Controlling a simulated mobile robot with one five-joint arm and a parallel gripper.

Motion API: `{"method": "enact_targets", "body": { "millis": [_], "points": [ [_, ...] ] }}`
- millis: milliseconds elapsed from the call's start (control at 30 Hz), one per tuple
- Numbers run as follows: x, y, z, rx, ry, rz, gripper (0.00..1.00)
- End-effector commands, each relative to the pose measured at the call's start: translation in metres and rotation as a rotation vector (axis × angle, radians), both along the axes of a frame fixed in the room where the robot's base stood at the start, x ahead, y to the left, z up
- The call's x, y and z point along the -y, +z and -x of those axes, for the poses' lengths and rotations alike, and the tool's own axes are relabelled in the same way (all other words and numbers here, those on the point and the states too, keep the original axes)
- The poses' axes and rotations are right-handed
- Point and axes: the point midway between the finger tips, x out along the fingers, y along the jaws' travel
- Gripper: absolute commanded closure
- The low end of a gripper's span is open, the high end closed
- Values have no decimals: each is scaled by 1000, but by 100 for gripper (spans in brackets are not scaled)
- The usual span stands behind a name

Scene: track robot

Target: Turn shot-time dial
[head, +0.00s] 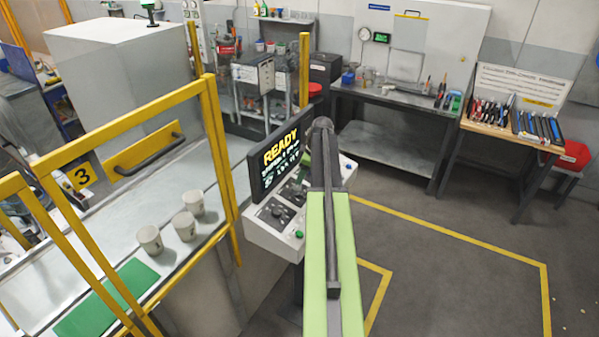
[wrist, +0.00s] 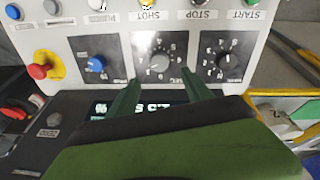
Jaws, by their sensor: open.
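The control panel (head: 262,235) stands at the end of the yellow-framed bench in the head view. It appears upside down in the wrist view, with three dials: a blue knob (wrist: 97,63), a grey knob (wrist: 160,62) in the middle and a black knob (wrist: 222,61). The middle dial has a numbered scale and lettering that seems to read SEC; I cannot surely read which is the shot-time dial. My gripper (wrist: 160,78) is open and empty in the wrist view, its dark green fingers pointing towards the middle dial, which shows between the tips. My arm hides the gripper in the head view.
A screen (head: 280,158) reading READY rises behind the panel. A red mushroom button (wrist: 38,71) and a row of buttons, including a green one (head: 299,234), lie near the dials. Cups (head: 186,227) stand on the bench.

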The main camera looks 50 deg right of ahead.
Motion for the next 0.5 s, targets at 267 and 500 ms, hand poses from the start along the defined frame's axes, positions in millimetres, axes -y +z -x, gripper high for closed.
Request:
{"method": "enact_targets", "body": {
  "millis": [267,500],
  "points": [
    [1,69,20,0,0,0,41],
    [3,76,26,0,0,0,41]
  ]
}}
